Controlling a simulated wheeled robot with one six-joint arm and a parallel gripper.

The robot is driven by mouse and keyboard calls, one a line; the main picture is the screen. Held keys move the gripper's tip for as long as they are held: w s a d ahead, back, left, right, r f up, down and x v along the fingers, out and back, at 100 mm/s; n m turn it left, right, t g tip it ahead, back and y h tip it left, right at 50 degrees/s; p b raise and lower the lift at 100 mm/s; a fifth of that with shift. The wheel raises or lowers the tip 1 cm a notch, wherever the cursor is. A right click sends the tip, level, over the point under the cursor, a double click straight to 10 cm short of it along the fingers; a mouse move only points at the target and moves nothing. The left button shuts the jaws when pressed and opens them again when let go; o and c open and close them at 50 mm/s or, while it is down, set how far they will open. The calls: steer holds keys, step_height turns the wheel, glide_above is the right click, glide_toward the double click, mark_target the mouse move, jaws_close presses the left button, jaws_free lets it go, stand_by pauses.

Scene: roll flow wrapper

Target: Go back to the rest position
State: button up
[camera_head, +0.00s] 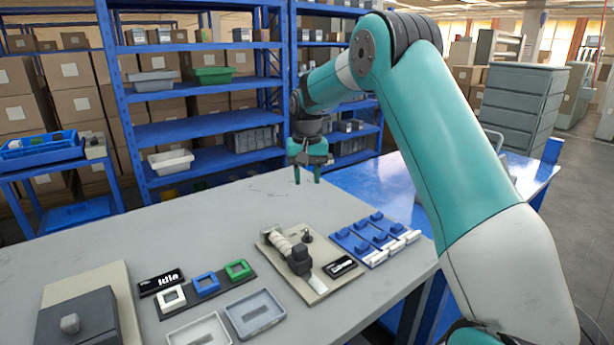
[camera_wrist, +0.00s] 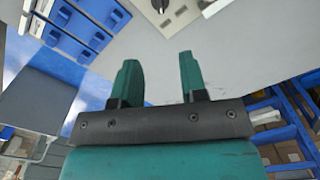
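My gripper (camera_head: 308,172) hangs above the far part of the grey table (camera_head: 230,215), with its green fingers pointing down. In the wrist view my gripper (camera_wrist: 158,80) has its two fingers spread apart, with nothing between them. The flow wrapper (camera_head: 300,258) stands on a beige base nearer the camera, apart from my gripper. A black label lies on that base.
Blue racks with small white blocks (camera_head: 375,240) lie right of the wrapper. White, blue (camera_head: 206,284) and green square frames, an "Idle" display (camera_head: 161,282) and two grey trays (camera_head: 255,313) lie in front. Blue shelves (camera_head: 205,130) stand behind; drawers (camera_head: 522,105) stand right.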

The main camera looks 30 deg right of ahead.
steer(key=shift+r, duration=0.1)
stand_by(0.4)
steer(key=s+a+r+n+y+p, duration=0.1)
steer(key=s+a+r+n, duration=0.3)
steer(key=s+a, duration=0.45)
steer(key=s+a+r+n+y, duration=0.1)
steer(key=s+a+r+n, duration=0.25)
steer(key=s+a, duration=0.5)
steer(key=s+a+n+y, duration=0.1)
steer(key=s+a, duration=0.3)
steer(key=s, duration=0.5)
steer(key=s+a+n+y, duration=0.1)
steer(key=s+a+n, duration=0.3)
steer(key=s, duration=0.5)
steer(key=shift+s+a+r+p, duration=0.15)
steer(key=shift+s+a+p, duration=0.25)
steer(key=shift+a, duration=0.2)
